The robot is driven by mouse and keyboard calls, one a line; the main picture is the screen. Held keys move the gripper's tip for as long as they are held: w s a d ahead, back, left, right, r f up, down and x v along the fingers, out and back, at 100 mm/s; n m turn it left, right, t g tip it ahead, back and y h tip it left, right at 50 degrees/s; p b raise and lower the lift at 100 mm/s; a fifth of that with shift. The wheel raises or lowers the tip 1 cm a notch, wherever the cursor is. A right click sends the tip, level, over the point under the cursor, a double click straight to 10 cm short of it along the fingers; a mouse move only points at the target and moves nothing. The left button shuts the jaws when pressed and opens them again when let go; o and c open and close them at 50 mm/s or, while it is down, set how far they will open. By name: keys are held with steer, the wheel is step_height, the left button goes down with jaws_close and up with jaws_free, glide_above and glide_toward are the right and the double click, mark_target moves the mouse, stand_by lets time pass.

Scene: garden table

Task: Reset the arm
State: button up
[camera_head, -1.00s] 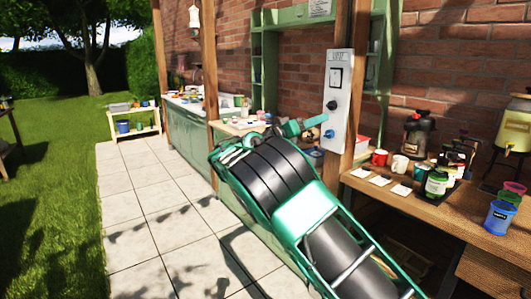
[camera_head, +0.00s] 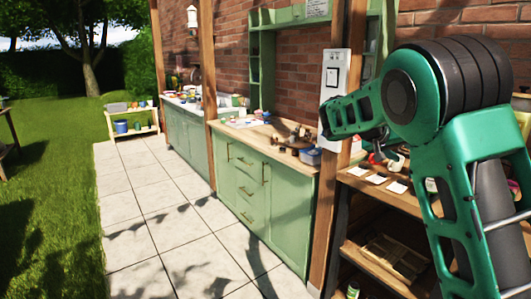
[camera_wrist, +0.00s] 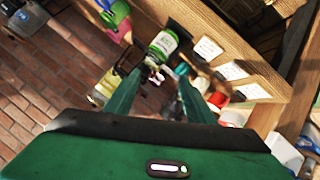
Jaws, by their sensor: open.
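My green and black arm (camera_head: 455,95) rises at the right of the head view, bends at a large joint, and a link reaches left in front of the white switch panel (camera_head: 334,75). My gripper's fingertips cannot be made out in the head view. In the wrist view my gripper (camera_wrist: 158,92) shows two green fingers spread apart with nothing held between them. Beyond the fingers lie the bench items, including a bottle with a green label (camera_wrist: 163,43).
Arm links cover much of the right bench. White cards (camera_head: 376,179) lie on its front edge; the wrist view shows cards too (camera_wrist: 229,71). A wooden post (camera_head: 325,215) stands beside the arm. Green cabinets (camera_head: 265,200) line the wall. The paved floor (camera_head: 150,220) at left is clear.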

steer(key=s+d+f+g+y, duration=0.2)
steer(key=s+d+f+y, duration=0.15)
steer(key=s, duration=0.85)
steer(key=s+d+f+g+y, duration=0.1)
steer(key=s+d+f+y, duration=0.25)
steer(key=s, duration=0.75)
steer(key=s+a+f+y, duration=0.2)
steer(key=s+a, duration=0.3)
steer(key=s, duration=0.7)
steer(key=s+a+f+g+y, duration=0.1)
steer(key=s+a+f, duration=0.3)
steer(key=s, duration=0.8)
steer(key=shift+s+a+f+y, duration=0.4)
steer(key=shift+a+y, duration=0.2)
steer(key=shift+a, duration=0.1)
steer(key=shift+w, duration=0.1)
steer(key=shift+w+f+g, duration=0.25)
steer(key=shift+w+g, duration=0.05)
steer(key=shift+w, duration=0.3)
